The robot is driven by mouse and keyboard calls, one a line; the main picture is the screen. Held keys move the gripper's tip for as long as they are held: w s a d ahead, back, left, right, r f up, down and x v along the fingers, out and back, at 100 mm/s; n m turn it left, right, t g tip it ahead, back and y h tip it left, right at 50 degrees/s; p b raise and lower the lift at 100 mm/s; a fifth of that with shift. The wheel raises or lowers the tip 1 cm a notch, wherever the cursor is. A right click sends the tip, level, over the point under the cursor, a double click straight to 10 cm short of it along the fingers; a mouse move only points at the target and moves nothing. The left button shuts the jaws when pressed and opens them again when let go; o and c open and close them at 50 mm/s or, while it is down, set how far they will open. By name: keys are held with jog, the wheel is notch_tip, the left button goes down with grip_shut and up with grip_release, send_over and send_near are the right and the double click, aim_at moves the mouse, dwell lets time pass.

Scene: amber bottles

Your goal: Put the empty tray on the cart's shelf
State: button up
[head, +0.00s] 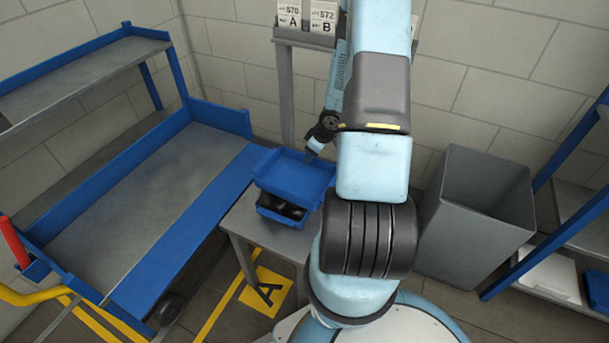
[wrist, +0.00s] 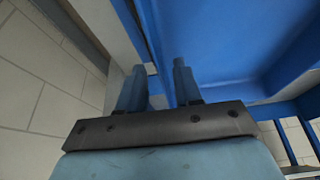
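The empty blue tray (head: 296,176) sits above a second blue tray (head: 283,212) that holds dark items, on a small grey table. My gripper (head: 314,153) is at the empty tray's far edge, pointing down. In the wrist view its two fingers (wrist: 162,75) stand apart, with the empty tray's blue wall (wrist: 157,30) between or just below them. A gap shows between the fingers, and I see no clear grip. The tray's bare inside (wrist: 230,45) fills the right of that view. The blue cart (head: 150,205) with grey shelves stands at the left.
The cart has a lower deck (head: 140,200) and an upper shelf (head: 85,80), both bare where seen. A grey bin (head: 475,225) stands at the right, by a blue rack (head: 545,235).

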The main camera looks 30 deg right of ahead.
jog(key=shift+x, duration=0.8)
jog(key=shift+c, duration=0.3)
grip_shut()
